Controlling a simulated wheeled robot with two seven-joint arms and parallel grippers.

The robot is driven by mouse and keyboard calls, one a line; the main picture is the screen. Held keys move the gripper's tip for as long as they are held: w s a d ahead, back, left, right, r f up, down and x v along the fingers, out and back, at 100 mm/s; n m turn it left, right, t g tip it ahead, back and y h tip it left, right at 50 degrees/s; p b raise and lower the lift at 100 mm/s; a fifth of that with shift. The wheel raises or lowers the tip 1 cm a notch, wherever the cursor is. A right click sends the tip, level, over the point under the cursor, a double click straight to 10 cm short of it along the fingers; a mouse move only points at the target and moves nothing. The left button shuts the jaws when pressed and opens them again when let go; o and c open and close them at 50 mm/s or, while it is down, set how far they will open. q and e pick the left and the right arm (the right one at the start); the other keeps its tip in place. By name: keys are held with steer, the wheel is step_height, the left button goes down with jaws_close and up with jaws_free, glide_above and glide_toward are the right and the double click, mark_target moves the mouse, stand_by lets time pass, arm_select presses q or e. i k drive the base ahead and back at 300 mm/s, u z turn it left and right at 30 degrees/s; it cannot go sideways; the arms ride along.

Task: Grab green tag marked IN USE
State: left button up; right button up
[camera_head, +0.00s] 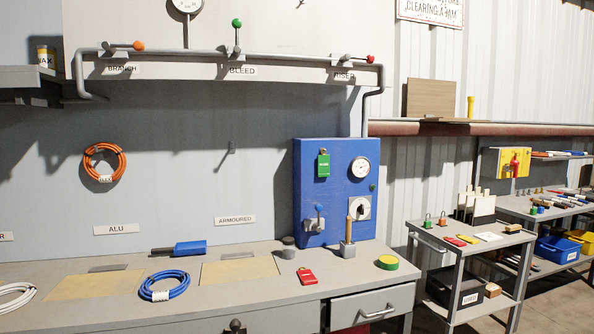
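A green tag (323,166) hangs on the upper left of the face of a blue box (309,200) on the wall above the bench. It has a pale strip of lettering too small to read. A red tag (307,276) lies flat on the bench top in front of the box. Neither of my grippers shows in the head view.
The bench (220,290) holds coiled blue cable (164,286), a blue-handled tool (190,248), a post with a wooden handle (348,238) and a green-yellow roll (387,262). A dial (360,167) and switch (360,208) share the box face. A cart (455,262) stands right.

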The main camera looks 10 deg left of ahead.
mark_target(323, 160)
steer(key=u, duration=1.35)
steer(key=i, duration=1.05)
steer(key=z, duration=2)
